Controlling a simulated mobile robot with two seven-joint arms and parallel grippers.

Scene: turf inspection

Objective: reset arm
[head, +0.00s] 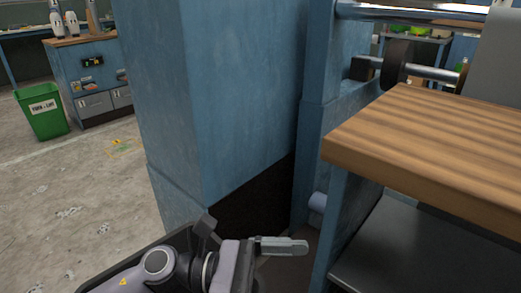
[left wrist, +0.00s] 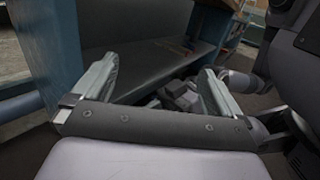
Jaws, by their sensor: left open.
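My left arm comes in at the bottom of the head view, and its gripper (head: 283,246) points right. It is in front of the base of the blue machine (head: 228,90), left of the wooden-topped bench (head: 430,140). Only one pale finger shows clearly there. In the left wrist view the left gripper (left wrist: 158,82) has its two pale fingers wide apart. Nothing is between them. My right gripper is not in view.
A dark lower shelf (head: 400,250) sits under the bench top, close to the right of the gripper. A green bin (head: 43,110) and a blue cabinet (head: 88,75) stand at the far left. The concrete floor (head: 80,190) at left is mostly clear.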

